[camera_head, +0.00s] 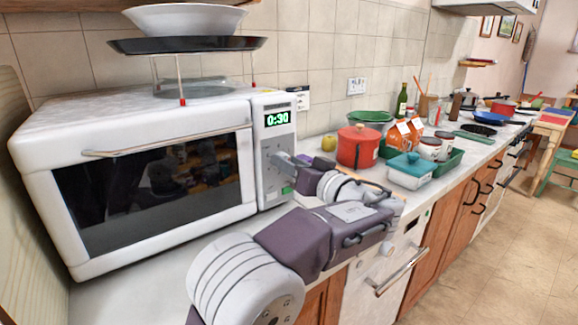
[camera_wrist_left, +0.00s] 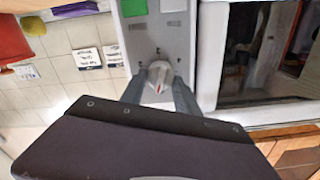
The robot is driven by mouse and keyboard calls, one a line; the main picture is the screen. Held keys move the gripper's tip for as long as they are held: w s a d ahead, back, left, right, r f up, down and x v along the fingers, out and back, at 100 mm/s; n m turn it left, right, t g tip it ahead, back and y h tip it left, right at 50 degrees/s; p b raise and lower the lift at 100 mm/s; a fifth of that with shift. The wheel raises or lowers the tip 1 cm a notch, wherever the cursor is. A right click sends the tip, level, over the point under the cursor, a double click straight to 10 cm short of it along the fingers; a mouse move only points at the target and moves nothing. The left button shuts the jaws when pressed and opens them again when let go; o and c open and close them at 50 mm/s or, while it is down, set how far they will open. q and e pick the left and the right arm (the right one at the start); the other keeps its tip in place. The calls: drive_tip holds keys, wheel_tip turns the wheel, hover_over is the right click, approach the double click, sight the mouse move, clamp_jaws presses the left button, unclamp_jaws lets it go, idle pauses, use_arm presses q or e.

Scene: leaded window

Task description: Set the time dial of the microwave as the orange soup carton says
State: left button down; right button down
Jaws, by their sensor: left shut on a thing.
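The white microwave (camera_head: 150,150) stands on the counter at the left, its door shut. Its display (camera_head: 277,119) reads 0:30 in green. My left gripper (camera_head: 283,160) is at the control panel below the display. In the left wrist view its two fingers (camera_wrist_left: 159,85) are shut on the time dial (camera_wrist_left: 157,77), a pale knob with a red mark, one finger on each side. The head view hides the dial behind the gripper. Orange soup cartons (camera_head: 397,136) stand farther along the counter; their print is too small to read. My right gripper is out of view.
A black tray (camera_head: 187,45) with a white bowl (camera_head: 188,19) stands on a rack above the microwave. A red pot (camera_head: 357,147), a teal-lidded box (camera_head: 408,170) and a yellow item (camera_head: 328,143) stand right of it. A white card (camera_head: 300,97) is on the tiled wall.

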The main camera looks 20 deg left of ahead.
use_arm(q)
drive_tip(key=shift+f+m+p, duration=0.2)
drive_tip(key=shift+m+p, duration=3.85)
drive_tip(key=shift+m, duration=2.5)
drive_tip(key=shift+f+m+p, duration=0.15)
drive_tip(key=shift+m+p, duration=3.9)
drive_tip(key=shift+m, duration=2.5)
drive_tip(key=c, duration=0.9)
unclamp_jaws()
